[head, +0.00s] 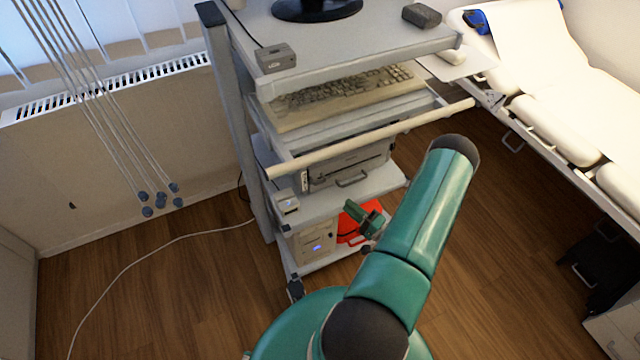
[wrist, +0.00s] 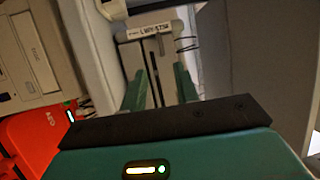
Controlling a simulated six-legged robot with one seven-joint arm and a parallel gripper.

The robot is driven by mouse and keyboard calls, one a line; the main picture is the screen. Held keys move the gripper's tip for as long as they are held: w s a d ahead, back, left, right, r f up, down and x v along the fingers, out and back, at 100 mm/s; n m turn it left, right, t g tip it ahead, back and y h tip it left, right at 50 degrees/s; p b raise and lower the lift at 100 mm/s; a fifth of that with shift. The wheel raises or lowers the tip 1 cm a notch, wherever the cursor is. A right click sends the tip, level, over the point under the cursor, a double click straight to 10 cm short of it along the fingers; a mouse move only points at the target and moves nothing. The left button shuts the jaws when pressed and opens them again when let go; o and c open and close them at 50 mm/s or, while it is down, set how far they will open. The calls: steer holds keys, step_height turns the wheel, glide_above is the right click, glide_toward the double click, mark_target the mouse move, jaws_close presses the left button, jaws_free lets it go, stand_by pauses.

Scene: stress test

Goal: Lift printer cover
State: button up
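A grey boxy machine (head: 347,168) with a handle on its front sits on a middle shelf of the cart; it looks like the printer. I cannot tell which part is its cover. My gripper (head: 358,214) is in front of the cart, below that machine and near a red object (head: 350,232) on the bottom shelf. In the wrist view my gripper (wrist: 160,88) has its two green fingers apart, with no object seen held. A pale labelled part (wrist: 150,32) shows beyond the fingertips.
A pale bar (head: 370,140) runs across the cart's front below the keyboard (head: 345,88). A small box (head: 286,201) sits on the shelf's left, above a beige unit (head: 312,245). A white bed (head: 560,100) stands right. A cable (head: 150,250) crosses the floor at left.

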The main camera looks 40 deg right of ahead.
steer(key=w, duration=0.4)
steer(key=w+a+r, duration=0.1)
steer(key=w, duration=0.2)
steer(key=w+r, duration=0.1)
steer(key=w, duration=0.3)
steer(key=shift+w+a, duration=0.15)
steer(key=shift+w, duration=0.15)
jaws_close()
